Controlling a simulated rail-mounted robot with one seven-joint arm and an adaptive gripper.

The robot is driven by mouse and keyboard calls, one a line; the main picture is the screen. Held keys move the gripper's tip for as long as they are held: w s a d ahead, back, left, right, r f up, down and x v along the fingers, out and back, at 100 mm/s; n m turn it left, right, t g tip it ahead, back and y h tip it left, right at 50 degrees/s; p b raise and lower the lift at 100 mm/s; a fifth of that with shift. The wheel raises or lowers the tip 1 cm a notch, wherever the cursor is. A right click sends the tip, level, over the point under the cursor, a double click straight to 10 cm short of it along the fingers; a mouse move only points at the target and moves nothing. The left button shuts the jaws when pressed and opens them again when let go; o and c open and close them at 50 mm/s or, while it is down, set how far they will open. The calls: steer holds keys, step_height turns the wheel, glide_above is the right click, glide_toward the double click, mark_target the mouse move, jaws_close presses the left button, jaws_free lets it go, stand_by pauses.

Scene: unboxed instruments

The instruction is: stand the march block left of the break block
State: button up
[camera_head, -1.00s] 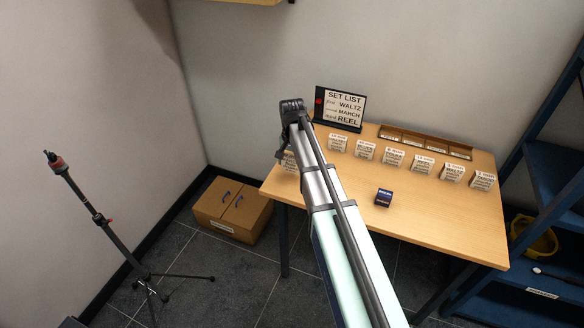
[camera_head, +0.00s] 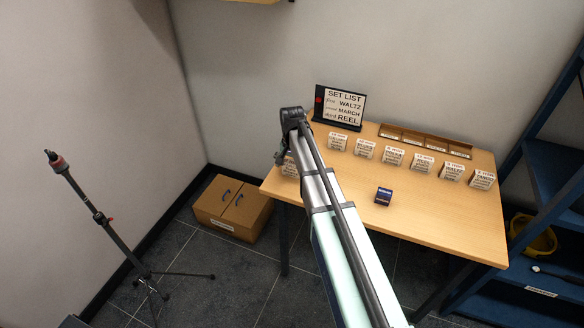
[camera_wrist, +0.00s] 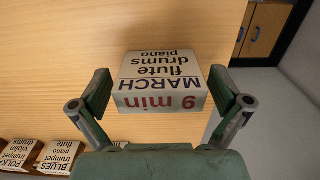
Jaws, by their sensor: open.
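The march block (camera_wrist: 168,78) is a white card-faced block reading "MARCH, flute, drums, piano, 9 min", upside down in the wrist view. It stands on the wooden table (camera_head: 440,220) near its left end. In the head view the march block (camera_head: 289,166) is partly hidden behind my arm. My gripper (camera_wrist: 162,84) is open, with one finger on each side of the block and a visible gap at both. A small dark blue block (camera_head: 384,196) sits alone near the table's front middle. Its label is too small to read; it may be the break block.
Several white labelled blocks (camera_head: 393,156) stand in a row behind the blue block. Behind them are a wooden slotted rack (camera_head: 425,143) and a set list sign (camera_head: 339,108) reading waltz, march, reel. The table around the blue block is clear.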

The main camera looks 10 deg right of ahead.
mark_target(292, 162)
steer(key=shift+r, duration=0.1)
step_height(292, 162, up, 12)
steer(key=shift+r+b, duration=0.1)
steer(key=shift+b, duration=1)
